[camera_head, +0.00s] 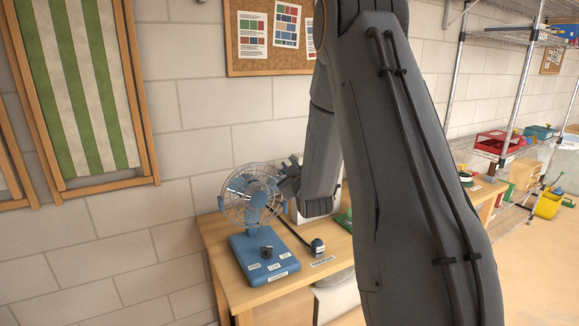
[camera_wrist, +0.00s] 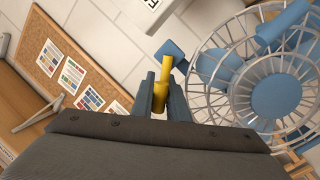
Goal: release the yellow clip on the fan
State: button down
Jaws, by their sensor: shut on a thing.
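The blue fan (camera_head: 262,255) with a round wire cage stands on the wooden table. Its cage and blue hub (camera_wrist: 277,96) fill the right of the wrist view. The yellow clip (camera_wrist: 160,94) shows in the wrist view, beside the cage, with a blue piece at its far end. My gripper (camera_wrist: 160,88) is shut on the yellow clip, one dark finger on each side of it. In the head view my gripper (camera_head: 290,181) is at the right edge of the fan cage, and the clip is hidden there.
The wooden table (camera_head: 232,291) stands against a white block wall. A small dark-and-white device (camera_head: 317,246) lies right of the fan. A cork board (camera_head: 235,67) hangs above. Metal shelves (camera_head: 527,70) with a red bin (camera_head: 492,144) stand at the right.

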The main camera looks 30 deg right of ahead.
jog(key=shift+d+r+m, duration=0.1)
jog(key=shift+d+m, duration=0.1)
jog(key=shift+m, duration=0.3)
jog(key=c, duration=2)
grip_release()
jog(key=shift+s, duration=0.1)
jog(key=b+v, duration=0.3)
jog(key=v, duration=0.4)
jog(key=shift+s+r, duration=0.1)
jog(key=shift+s, duration=0.25)
jog(key=shift+s, duration=0.1)
